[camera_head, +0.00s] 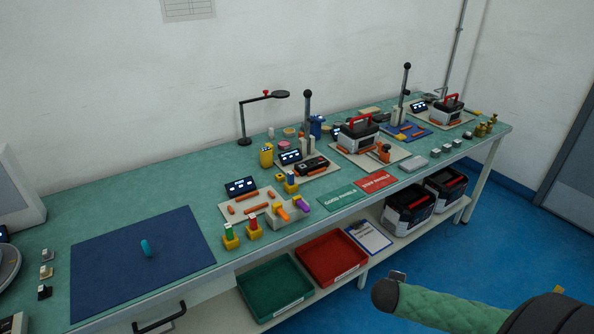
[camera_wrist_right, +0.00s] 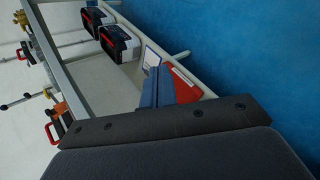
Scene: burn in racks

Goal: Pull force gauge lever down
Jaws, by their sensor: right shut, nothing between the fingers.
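Two upright posts with black ball tops stand on the bench: a nearer one (camera_head: 307,108) beside a small black device (camera_head: 311,165), and a farther one (camera_head: 404,85) by a blue mat (camera_head: 411,133). I cannot tell for sure which carries the force gauge lever. My right gripper (camera_head: 398,275) is low in front of the bench, well away from both posts. In the right wrist view its fingers (camera_wrist_right: 155,88) are shut and empty, over the lower shelf. My left gripper is not in view.
The teal bench (camera_head: 150,185) runs along the wall. A red-handled tester (camera_head: 357,136) stands between the posts. The lower shelf holds a green tray (camera_head: 272,301), a red tray (camera_head: 345,270), a clipboard (camera_head: 369,237) and dark cases (camera_head: 410,208). The blue floor in front is clear.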

